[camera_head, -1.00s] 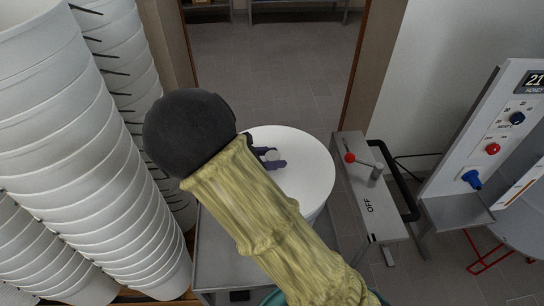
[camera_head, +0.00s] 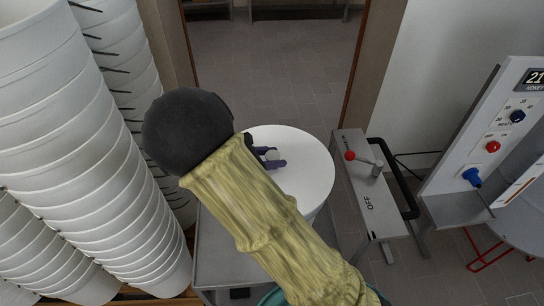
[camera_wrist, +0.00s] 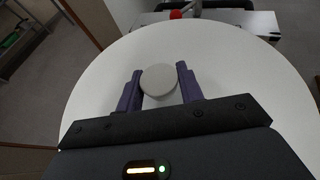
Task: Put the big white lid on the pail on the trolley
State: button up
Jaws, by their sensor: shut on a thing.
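The big white lid (camera_head: 308,168) is a round disc with a light grey knob (camera_wrist: 159,80) at its middle. In the head view it lies over the white pail (camera_head: 314,216), whose side shows only as a sliver below the lid's right edge. The pail stands on the grey trolley (camera_head: 222,262). My gripper (camera_head: 271,158) is shut on the lid's knob; the wrist view shows its purple fingers (camera_wrist: 160,88) on both sides of the knob. The lid looks about level. I cannot tell whether its rim touches the pail all round, as my arm hides the near left part.
Tall stacks of white pails (camera_head: 80,150) stand close on the left. A grey bench unit marked OFF with a red-knobbed lever (camera_head: 350,156) stands just right of the trolley. A control panel (camera_head: 490,130) is farther right. Open tiled floor (camera_head: 270,80) lies beyond.

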jog(key=shift+f, duration=0.25)
dwell(0.5)
jog(key=o, duration=1.7)
jog(key=shift+c, duration=0.2)
jog(key=shift+r+p, duration=3.5)
jog(key=shift+p, duration=0.05)
